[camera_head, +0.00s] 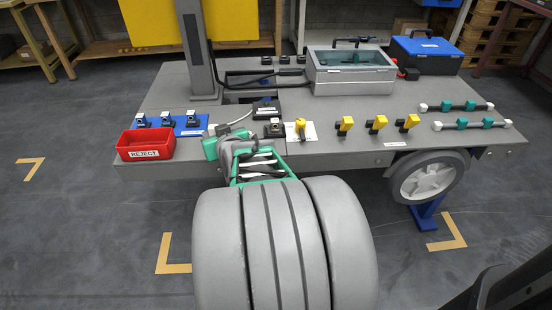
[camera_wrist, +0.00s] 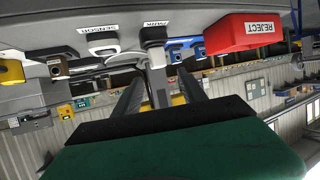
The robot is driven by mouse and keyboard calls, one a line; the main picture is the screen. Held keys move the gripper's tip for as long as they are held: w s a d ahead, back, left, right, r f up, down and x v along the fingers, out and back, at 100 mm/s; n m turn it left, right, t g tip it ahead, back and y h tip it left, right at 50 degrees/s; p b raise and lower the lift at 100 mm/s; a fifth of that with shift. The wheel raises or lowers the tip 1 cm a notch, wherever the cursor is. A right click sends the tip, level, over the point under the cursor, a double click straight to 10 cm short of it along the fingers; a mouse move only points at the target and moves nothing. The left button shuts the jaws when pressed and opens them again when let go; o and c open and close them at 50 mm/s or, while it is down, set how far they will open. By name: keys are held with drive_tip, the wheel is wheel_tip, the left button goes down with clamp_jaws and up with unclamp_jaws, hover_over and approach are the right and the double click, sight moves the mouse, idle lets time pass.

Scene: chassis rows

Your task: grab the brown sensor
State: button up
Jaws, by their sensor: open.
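I see no plainly brown sensor. The closest candidate is a small dark block with a pale tan top (camera_head: 273,128) on a dark pad near the bench's front edge. In the wrist view, which is upside down, a dark block with a brownish face (camera_wrist: 57,66) at left looks like the same one. My gripper (camera_wrist: 158,82) is open, its two dark fingers apart with nothing held between them. In the head view my arm's wrist hides part of the edge, and the fingertips are not clear. The gripper stands to the left of the candidate block.
Yellow-topped sensors (camera_head: 345,125) stand right. A grey post (camera_head: 197,50) rises behind. A clear-lidded case (camera_head: 350,72) and blue box (camera_head: 427,56) stand farther back.

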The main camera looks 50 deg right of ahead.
sight(275, 123)
drive_tip(key=s+d+f+h+b, duration=0.1)
drive_tip(key=d, duration=0.1)
drive_tip(key=s+d+f+m+h+b, duration=0.1)
drive_tip(key=d+f, duration=0.1)
drive_tip(key=s+d+f+h+b, duration=0.1)
drive_tip(key=d+f, duration=0.1)
drive_tip(key=shift+s+d+f+m, duration=0.1)
drive_tip(key=shift+d+f+m, duration=0.1)
drive_tip(key=shift+d+m, duration=0.1)
drive_tip(key=s+d+h+b, duration=0.1)
drive_tip(key=s+d, duration=0.1)
drive_tip(key=s+d+m+h+b, duration=0.1)
drive_tip(key=s+d+h, duration=0.1)
drive_tip(key=s+d+m+h+b, duration=0.1)
drive_tip(key=s+d+b, duration=0.1)
drive_tip(key=d, duration=0.1)
drive_tip(key=shift+f, duration=0.2)
drive_tip(key=shift+m, duration=0.3)
drive_tip(key=x, duration=0.2)
drive_tip(key=b+x, duration=0.1)
drive_tip(key=x, duration=0.2)
drive_tip(key=b+x, duration=0.1)
drive_tip(key=x, duration=0.1)
drive_tip(key=shift+d+r, duration=0.3)
drive_tip(key=shift+d, duration=0.25)
clamp_jaws()
drive_tip(key=shift+r, duration=0.1)
